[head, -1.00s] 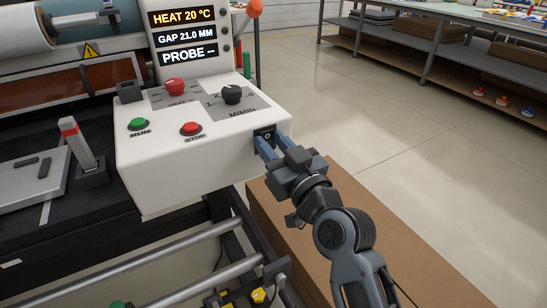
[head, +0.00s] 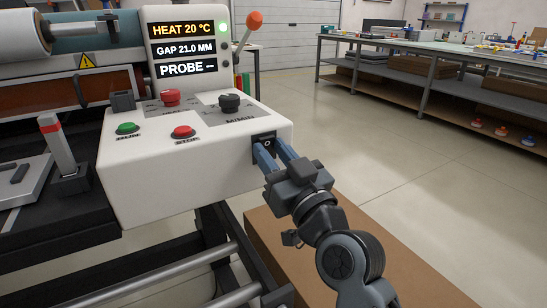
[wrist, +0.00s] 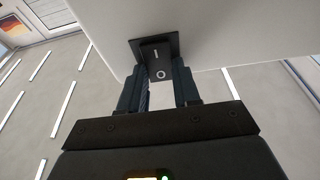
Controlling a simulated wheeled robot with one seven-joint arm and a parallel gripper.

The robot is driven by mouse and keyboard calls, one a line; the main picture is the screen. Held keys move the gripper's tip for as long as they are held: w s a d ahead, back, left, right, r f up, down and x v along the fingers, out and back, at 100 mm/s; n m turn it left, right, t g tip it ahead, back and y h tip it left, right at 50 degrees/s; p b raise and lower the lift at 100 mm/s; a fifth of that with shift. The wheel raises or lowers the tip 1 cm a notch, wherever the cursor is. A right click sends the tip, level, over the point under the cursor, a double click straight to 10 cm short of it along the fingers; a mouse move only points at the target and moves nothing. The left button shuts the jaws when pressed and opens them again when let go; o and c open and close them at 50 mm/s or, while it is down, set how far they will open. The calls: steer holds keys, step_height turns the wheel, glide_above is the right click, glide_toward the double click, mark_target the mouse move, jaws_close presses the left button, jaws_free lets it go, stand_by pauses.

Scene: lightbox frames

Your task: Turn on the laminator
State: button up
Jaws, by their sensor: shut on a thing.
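The laminator's white control box (head: 180,185) stands at left centre in the head view. A black rocker power switch (head: 265,142) with a white "O" sits on its right side face. My gripper (head: 269,152) is at this switch, with its two blue-grey fingers reaching up to it. In the wrist view the switch (wrist: 154,50) shows its "I" and "O" marks in a black plate, straight ahead of the fingers. My gripper (wrist: 160,75) is shut on the switch, one finger at each side. The fingertips' exact contact is hard to see. The display (head: 182,48) is lit: "HEAT 20 °C", "GAP 21.0 MM", "PROBE --".
A green RUN button (head: 126,128), a red STOP button (head: 183,132), a red knob (head: 170,97) and a black knob (head: 229,102) are on the box top. A cardboard-brown block (head: 340,262) lies below my arm. A workbench (head: 430,60) stands behind; open floor lies between.

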steer(key=o, duration=1.1)
steer(key=shift+c, duration=0.2)
steer(key=b+v, duration=0.1)
steer(key=v, duration=0.7)
